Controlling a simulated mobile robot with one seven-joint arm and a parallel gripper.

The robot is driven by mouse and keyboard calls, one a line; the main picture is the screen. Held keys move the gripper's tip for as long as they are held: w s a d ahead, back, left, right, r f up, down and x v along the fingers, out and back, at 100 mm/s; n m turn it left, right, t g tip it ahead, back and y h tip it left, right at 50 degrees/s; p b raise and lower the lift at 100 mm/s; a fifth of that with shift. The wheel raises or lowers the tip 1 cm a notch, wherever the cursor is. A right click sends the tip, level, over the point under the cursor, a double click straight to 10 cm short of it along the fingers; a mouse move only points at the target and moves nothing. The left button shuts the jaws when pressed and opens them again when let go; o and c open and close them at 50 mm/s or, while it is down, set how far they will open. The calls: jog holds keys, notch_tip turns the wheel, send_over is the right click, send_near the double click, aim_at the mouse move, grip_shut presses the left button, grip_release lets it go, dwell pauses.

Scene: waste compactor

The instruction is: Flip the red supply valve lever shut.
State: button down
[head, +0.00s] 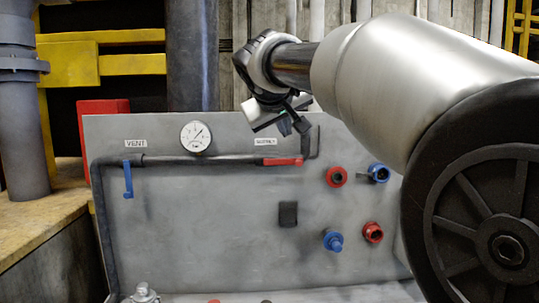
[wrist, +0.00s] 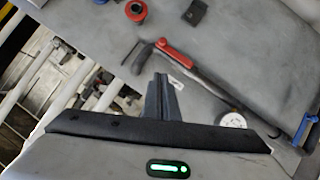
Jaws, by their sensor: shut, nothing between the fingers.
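The red supply valve lever (head: 282,162) lies along the dark horizontal pipe in the head view, under a small label (head: 265,142) that looks like SUPPLY. In the wrist view the red lever (wrist: 176,54) also lies in line with the pipe. My gripper (head: 302,125) is above and slightly right of the lever in the head view. In the wrist view my gripper (wrist: 162,82) has its fingers together and empty, below and left of the lever. I see no contact between them.
A blue lever (head: 127,179) hangs down under the VENT label (head: 135,143). A pressure gauge (head: 196,137) sits between the levers. Red and blue fittings, including a red one (head: 336,176), stick out at the panel's right. The panel's lower middle (head: 230,250) is mostly bare.

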jog(key=p, duration=0.1)
send_near(297, 159)
jog(key=w, duration=0.3)
jog(key=shift+w+d+f, duration=0.15)
jog(key=shift+d+f, duration=0.1)
jog(key=shift+f, duration=0.3)
jog(key=shift+w+d+f, duration=0.1)
jog(key=shift+d+f, duration=0.15)
jog(key=shift+f, duration=0.3)
jog(key=shift+w+p, duration=0.15)
jog(key=shift+p, duration=0.3)
jog(key=shift+d+f, duration=0.1)
jog(key=shift+f, duration=0.05)
